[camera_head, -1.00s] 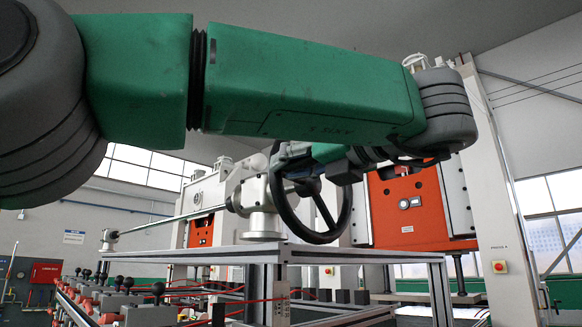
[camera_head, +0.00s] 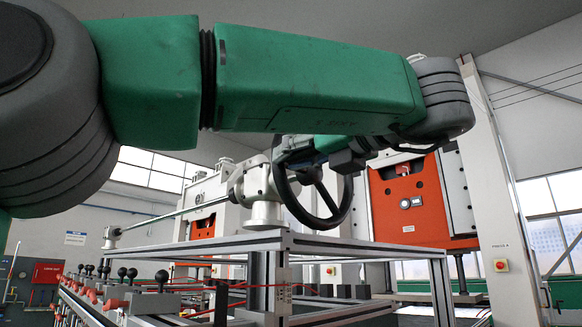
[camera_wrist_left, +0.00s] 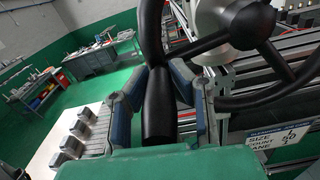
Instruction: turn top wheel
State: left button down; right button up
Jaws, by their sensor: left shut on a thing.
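The black spoked wheel (camera_head: 342,204) stands upright on a white valve body (camera_head: 262,211) above the metal frame. My left gripper (camera_head: 292,150) is at the top of the wheel, partly hidden by its own arm. The left wrist view shows the wheel's rim and spokes (camera_wrist_left: 205,43) at upper right. There, a dark cylindrical handle (camera_wrist_left: 159,108) lies between the two fingers of my left gripper (camera_wrist_left: 162,95), which is shut on it. The handle runs up towards the rim. My right gripper is not seen.
A metal profile frame (camera_head: 365,247) carries the valve. A long rod (camera_head: 170,215) runs left from it. Red-and-white machines (camera_head: 410,207) stand behind. Several black-knobbed levers (camera_head: 132,274) are at lower left. The left wrist view shows green floor (camera_wrist_left: 105,78) and a workbench (camera_wrist_left: 100,55).

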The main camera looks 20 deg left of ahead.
aim_at(292, 192)
pick_arm(q)
jog(key=f+n+b, duration=0.1)
jog(key=b, duration=0.1)
jog(key=f+n+b, duration=0.1)
jog(key=b, duration=0.2)
jog(key=w+f+n+b, duration=0.1)
jog(key=f+b, duration=0.1)
jog(key=b, duration=0.1)
jog(key=shift+d+n, duration=0.3)
jog(key=shift+n, duration=0.1)
jog(key=shift+w+d+f+n+b, duration=0.15)
jog(key=shift+w+f+n+b, duration=0.35)
jog(key=shift+n+b, duration=0.6)
jog(key=c, duration=1.4)
grip_release()
jog(key=shift+o, duration=0.2)
jog(key=shift+d+r, duration=0.1)
jog(key=shift+d, duration=0.1)
jog(key=shift+d, duration=0.1)
jog(key=shift+a+r, duration=0.1)
jog(key=shift+a, duration=0.15)
